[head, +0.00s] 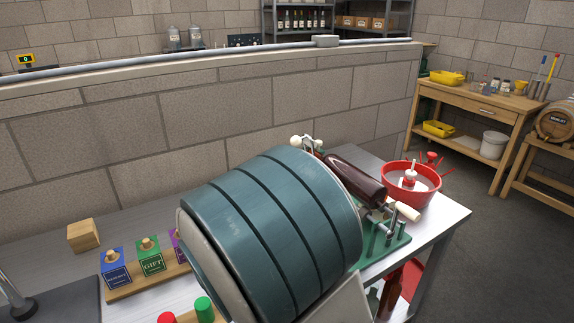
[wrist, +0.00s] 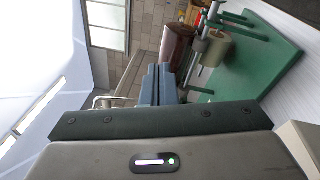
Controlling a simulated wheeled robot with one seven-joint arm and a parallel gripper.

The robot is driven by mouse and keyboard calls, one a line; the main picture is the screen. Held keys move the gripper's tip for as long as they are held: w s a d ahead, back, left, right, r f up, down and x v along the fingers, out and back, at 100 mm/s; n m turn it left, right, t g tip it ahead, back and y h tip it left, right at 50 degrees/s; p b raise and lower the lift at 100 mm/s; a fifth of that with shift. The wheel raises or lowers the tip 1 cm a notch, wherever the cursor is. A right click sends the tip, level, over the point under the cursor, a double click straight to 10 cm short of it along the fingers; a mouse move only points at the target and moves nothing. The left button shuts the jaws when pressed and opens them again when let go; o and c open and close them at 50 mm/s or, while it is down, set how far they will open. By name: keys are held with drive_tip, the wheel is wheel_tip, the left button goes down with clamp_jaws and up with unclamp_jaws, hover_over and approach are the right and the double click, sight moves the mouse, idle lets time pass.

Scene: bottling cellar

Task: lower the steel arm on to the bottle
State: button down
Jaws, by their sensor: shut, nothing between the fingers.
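A dark brown bottle (head: 357,180) lies tilted over a green stand (head: 391,247) on the steel-topped table. It also shows in the wrist view (wrist: 177,46), next to rollers (wrist: 216,47) on the green base (wrist: 262,62). Steel rods (head: 391,221) and a pale wooden handle (head: 404,210) show beside the bottle. I cannot tell whether the steel arm touches the bottle. In the wrist view my gripper (wrist: 163,82) is shut and empty, its fingertips near the bottle. In the head view my own arm link hides my gripper and part of the stand.
A red bowl (head: 425,184) stands behind the stand at the right. Blue and green boxes (head: 150,257) stand on a wooden strip at the left, with a wooden block (head: 83,235) nearby. A block wall (head: 250,110) runs behind the table. Floor is free at the right.

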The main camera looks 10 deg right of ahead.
drive_tip(key=w+a+r+n+t+y, duration=0.1)
drive_tip(key=a+n+t, duration=0.1)
drive_tip(key=a+t, duration=0.3)
drive_tip(key=w+a+r+n+t+y, duration=0.1)
drive_tip(key=w+a+n+t, duration=0.1)
drive_tip(key=a, duration=0.4)
drive_tip(key=n+t+b, duration=0.1)
drive_tip(key=t, duration=0.1)
drive_tip(key=shift+w+r+t, duration=0.3)
drive_tip(key=shift+r+t, duration=0.05)
drive_tip(key=shift+t, duration=0.05)
drive_tip(key=p+x, duration=0.2)
drive_tip(key=x, duration=1.2)
